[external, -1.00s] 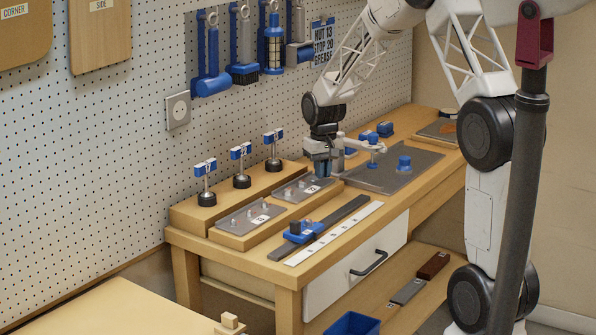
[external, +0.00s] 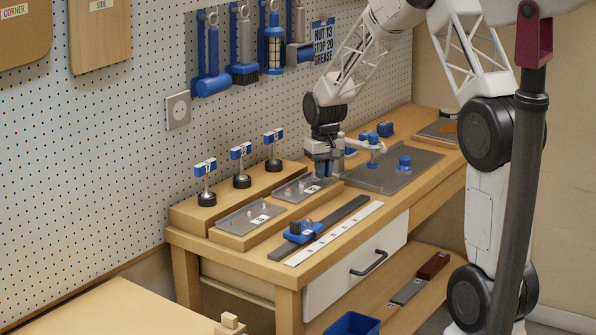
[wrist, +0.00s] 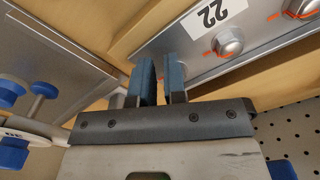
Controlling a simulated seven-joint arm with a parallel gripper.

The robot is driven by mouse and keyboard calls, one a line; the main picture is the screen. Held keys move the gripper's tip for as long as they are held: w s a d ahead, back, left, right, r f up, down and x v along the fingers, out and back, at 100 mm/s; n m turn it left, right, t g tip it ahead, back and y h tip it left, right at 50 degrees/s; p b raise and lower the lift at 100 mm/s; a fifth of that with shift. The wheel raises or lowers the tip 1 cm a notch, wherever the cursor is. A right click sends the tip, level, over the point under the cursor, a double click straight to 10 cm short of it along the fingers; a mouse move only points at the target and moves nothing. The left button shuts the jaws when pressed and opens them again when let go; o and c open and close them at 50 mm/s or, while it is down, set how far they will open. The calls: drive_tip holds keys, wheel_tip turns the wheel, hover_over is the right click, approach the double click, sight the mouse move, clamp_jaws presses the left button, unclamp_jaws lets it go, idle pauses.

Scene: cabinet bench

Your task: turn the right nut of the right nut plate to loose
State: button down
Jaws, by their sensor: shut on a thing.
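The right nut plate (external: 296,193) is a grey metal plate on a wooden block, the farther of two in the external view. In the wrist view the plate (wrist: 262,40) has a label (wrist: 207,13) reading 22, turned over, and hex nuts with orange marks. One nut (wrist: 229,41) stands clear beside my fingers, and another (wrist: 300,6) is at the picture's corner. My gripper (external: 323,174) points down at the plate's right end. In the wrist view its blue fingers (wrist: 161,66) are closed around the right nut, which they mostly hide.
The left nut plate (external: 236,221) lies nearer the bench's left end. Several blue-topped posts (external: 240,166) stand behind the plates. A grey plate with blue knobs (external: 403,164) lies right of my gripper. A grey bar with a blue slider (external: 304,231) lies in front.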

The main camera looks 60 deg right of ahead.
drive_tip(key=shift+s+a+f, duration=0.2)
drive_tip(key=shift+s+f, duration=0.3)
drive_tip(key=shift+f, duration=0.25)
drive_tip(key=shift+w+d+r, duration=0.1)
drive_tip(key=shift+w+r, duration=0.05)
drive_tip(key=shift+r, duration=1.6)
drive_tip(key=shift+w+r, duration=0.15)
drive_tip(key=shift+r, duration=1.55)
drive_tip(key=shift+w+a+r, duration=0.25)
drive_tip(key=shift+w+a, duration=0.2)
drive_tip(key=shift+w+a+r, duration=0.25)
drive_tip(key=shift+w+a, duration=0.2)
drive_tip(key=shift+f, duration=0.15)
